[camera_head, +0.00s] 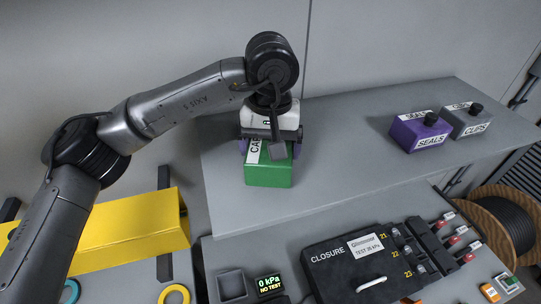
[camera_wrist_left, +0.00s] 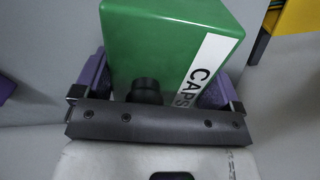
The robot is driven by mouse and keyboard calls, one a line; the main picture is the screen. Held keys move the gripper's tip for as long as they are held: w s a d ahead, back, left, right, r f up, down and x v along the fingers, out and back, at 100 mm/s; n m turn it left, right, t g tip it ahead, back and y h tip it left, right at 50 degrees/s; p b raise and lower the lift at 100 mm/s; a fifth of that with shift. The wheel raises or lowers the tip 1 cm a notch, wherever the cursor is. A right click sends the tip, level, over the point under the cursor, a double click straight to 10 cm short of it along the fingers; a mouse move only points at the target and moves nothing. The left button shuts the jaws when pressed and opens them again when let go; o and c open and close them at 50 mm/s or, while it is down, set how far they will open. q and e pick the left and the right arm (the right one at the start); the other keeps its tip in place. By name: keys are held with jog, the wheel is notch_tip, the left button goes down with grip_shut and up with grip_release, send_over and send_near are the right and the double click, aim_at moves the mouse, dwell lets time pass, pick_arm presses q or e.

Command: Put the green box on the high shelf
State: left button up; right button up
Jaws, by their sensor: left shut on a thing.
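The green box (camera_head: 268,174) with a white label reading CAPS is at the left end of the grey high shelf (camera_head: 330,160). My left gripper (camera_head: 268,150) is over its back part, with its purple fingers on either side. In the left wrist view the green box (camera_wrist_left: 175,45) sits between the purple fingers of my left gripper (camera_wrist_left: 150,85), which is shut on it. A black knob shows on the box near the gripper. I cannot tell whether the box's underside touches the shelf. My right gripper is not in view.
A purple SEALS box (camera_head: 419,131) and a grey CLIPS box (camera_head: 466,120) stand on the shelf's right part. The shelf's middle is clear. Below are a black closure case (camera_head: 345,262), a yellow box (camera_head: 130,225) and a cable spool (camera_head: 505,225).

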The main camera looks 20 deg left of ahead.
pick_arm(q)
jog(key=shift+f+p, duration=0.8)
jog(key=shift+f, duration=1.2)
jog(key=shift+f, duration=0.15)
jog(key=o, duration=0.8)
